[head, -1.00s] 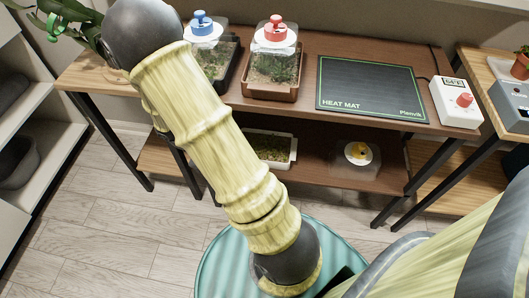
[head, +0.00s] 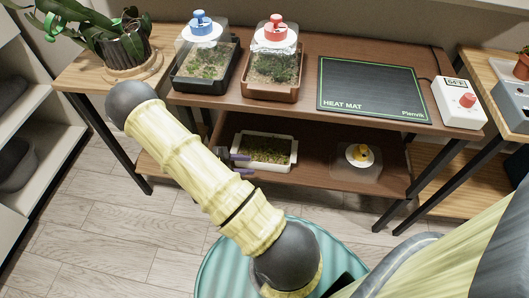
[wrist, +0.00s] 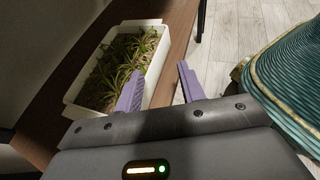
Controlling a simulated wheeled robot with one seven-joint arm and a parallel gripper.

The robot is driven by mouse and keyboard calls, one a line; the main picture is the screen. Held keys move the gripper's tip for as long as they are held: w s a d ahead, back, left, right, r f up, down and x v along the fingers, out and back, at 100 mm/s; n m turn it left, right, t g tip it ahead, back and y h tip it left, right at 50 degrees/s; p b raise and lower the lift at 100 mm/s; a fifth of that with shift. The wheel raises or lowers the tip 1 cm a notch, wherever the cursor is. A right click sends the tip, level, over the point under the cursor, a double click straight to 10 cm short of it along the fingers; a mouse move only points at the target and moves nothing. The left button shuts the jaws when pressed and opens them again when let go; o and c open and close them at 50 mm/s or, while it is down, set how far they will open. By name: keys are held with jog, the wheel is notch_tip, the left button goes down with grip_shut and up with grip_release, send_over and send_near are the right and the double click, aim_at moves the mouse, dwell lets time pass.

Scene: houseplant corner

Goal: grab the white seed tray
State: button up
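The white seed tray (head: 263,168) holds green seedlings and sits on the lower shelf, left of its middle. It also shows in the wrist view (wrist: 160,60) at upper left. My gripper (head: 240,164) is at the tray's left end, its purple fingers pointing right toward it. In the wrist view my gripper (wrist: 162,72) is open. The left finger overlaps the tray's inside and the right finger is outside, so the near side wall shows between them. I cannot tell whether either finger touches the tray.
A teal ribbed round thing (head: 215,268) is in front.

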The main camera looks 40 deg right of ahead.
aim_at(268, 163)
jog(key=shift+x, duration=0.9)
jog(key=shift+w+d+b+x, duration=0.1)
jog(key=shift+w+b+x, duration=0.05)
jog(key=shift+b+x, duration=0.95)
jog(key=shift+w+d+b+x, duration=0.15)
jog(key=shift+b+x, duration=0.5)
jog(key=shift+x, duration=0.9)
jog(key=shift+r, duration=0.15)
jog(key=shift+a, duration=0.1)
jog(key=shift+c, duration=0.5)
grip_shut()
